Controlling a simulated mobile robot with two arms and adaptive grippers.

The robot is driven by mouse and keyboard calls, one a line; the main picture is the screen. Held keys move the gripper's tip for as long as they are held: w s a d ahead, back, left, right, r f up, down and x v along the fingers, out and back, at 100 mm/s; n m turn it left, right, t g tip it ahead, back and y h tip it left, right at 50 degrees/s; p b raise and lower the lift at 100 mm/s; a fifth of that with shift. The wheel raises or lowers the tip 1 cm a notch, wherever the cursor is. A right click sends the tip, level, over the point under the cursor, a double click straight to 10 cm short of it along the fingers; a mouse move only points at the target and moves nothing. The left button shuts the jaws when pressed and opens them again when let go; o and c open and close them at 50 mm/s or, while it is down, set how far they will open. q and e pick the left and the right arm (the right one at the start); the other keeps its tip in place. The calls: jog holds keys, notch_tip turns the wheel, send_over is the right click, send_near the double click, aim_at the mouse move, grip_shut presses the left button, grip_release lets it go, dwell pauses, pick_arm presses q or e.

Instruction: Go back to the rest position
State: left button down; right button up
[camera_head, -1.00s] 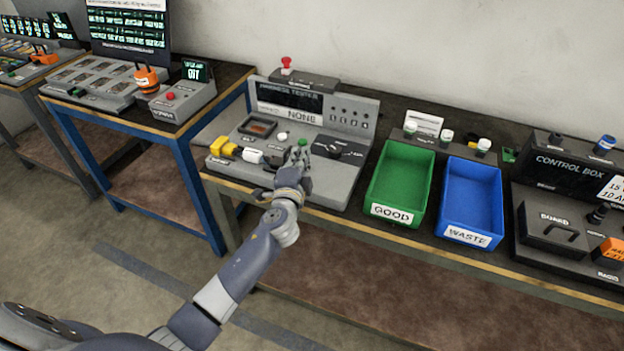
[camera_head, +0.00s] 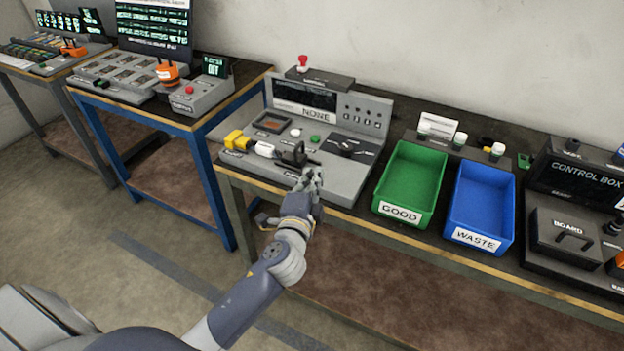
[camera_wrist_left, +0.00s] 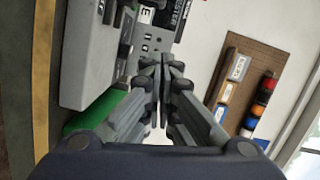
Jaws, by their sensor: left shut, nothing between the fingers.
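My left gripper (camera_head: 310,180) is at the front edge of the harness tester (camera_head: 330,150), just in front of the grey panel in the head view. Its fingers are shut with nothing between them, as the left wrist view (camera_wrist_left: 163,75) also shows. The tester has a small screen, a label reading NONE, a white and a green button, and a yellow connector (camera_head: 237,140) with a white one beside it at its left front. A dark clamp-like part (camera_head: 293,155) sits on the panel behind the gripper. My right gripper is not in view.
A green GOOD bin (camera_head: 411,185) and a blue WASTE bin (camera_head: 480,208) stand right of the tester. A control box (camera_head: 580,185) is at the far right. A blue-framed table (camera_head: 150,115) stands left. The floor (camera_head: 80,215) in front is clear.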

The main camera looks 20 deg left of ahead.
pick_arm(q)
jog(key=shift+s, duration=0.1)
dwell(0.4)
jog(key=s+f+n+g+h, duration=0.1)
jog(key=s+f+g, duration=0.15)
jog(key=f, duration=0.95)
jog(key=s+f+n+g+h, duration=0.1)
jog(key=s+f+g, duration=0.15)
jog(key=f, duration=0.95)
jog(key=s+f+n+g, duration=0.1)
jog(key=s+f+g, duration=0.1)
jog(key=s+f, duration=0.45)
jog(key=s+f+n+g, duration=0.15)
jog(key=s+f, duration=0.25)
jog(key=f, duration=0.5)
jog(key=s+f+n+g, duration=0.2)
jog(key=s+f, duration=0.4)
jog(key=s, duration=0.5)
jog(key=s+d+f+n+g+h, duration=0.1)
jog(key=s+f, duration=0.4)
jog(key=s, duration=0.7)
jog(key=s+f+n+g, duration=0.3)
jog(key=s+f, duration=0.3)
jog(key=s, duration=0.5)
jog(key=shift+s+d+f+g+h, duration=0.2)
jog(key=shift+f+g+h, duration=0.1)
jog(key=shift+g, duration=0.45)
